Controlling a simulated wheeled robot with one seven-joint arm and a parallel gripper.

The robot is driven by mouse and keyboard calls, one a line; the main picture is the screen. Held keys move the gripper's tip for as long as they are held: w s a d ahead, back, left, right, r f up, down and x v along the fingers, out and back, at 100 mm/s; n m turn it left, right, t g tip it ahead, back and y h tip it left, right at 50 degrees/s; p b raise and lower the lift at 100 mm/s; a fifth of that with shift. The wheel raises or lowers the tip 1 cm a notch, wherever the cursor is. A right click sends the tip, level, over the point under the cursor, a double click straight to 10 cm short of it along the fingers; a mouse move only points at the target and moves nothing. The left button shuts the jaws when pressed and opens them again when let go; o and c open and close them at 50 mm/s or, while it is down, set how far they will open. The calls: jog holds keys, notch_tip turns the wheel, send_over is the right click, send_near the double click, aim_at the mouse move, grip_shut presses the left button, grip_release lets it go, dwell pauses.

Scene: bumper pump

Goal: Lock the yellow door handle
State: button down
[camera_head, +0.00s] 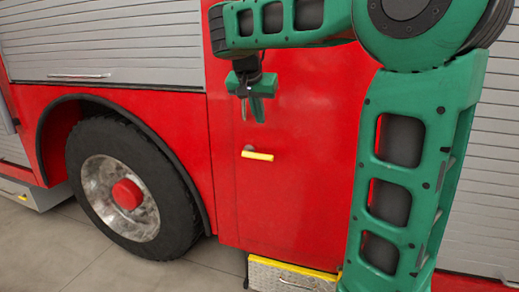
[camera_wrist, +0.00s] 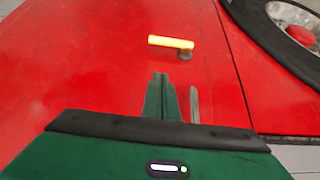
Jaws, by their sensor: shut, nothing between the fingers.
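The yellow door handle (camera_head: 257,155) is a short bar on the red door panel (camera_head: 300,190), lying nearly level, with a grey round mount at its left end in the head view. In the wrist view the handle (camera_wrist: 171,42) is at the upper middle, with its dark mount below its right end. My gripper (camera_head: 251,117) hangs above the handle in the head view, apart from it. In the wrist view the green fingers (camera_wrist: 160,78) are together, with nothing between them, and their tips point toward the handle with a gap.
A large black wheel (camera_head: 133,187) with a red hub sits in the arch left of the door. Grey roller shutters (camera_head: 105,42) are at upper left and far right. A metal step (camera_head: 288,277) juts out below the door. The door around the handle is clear.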

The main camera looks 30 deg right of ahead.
send_over(263, 157)
jog(key=f, duration=0.8)
jog(key=shift+w+d+f, duration=0.1)
jog(key=shift+d, duration=0.1)
jog(key=f, duration=0.3)
jog(key=shift+a+f, duration=0.1)
jog(key=shift+a, duration=0.1)
jog(key=shift+a+f, duration=0.1)
jog(key=shift+f, duration=0.35)
jog(key=shift+a, duration=0.25)
jog(key=shift+d, duration=0.1)
jog(key=shift+s, duration=0.2)
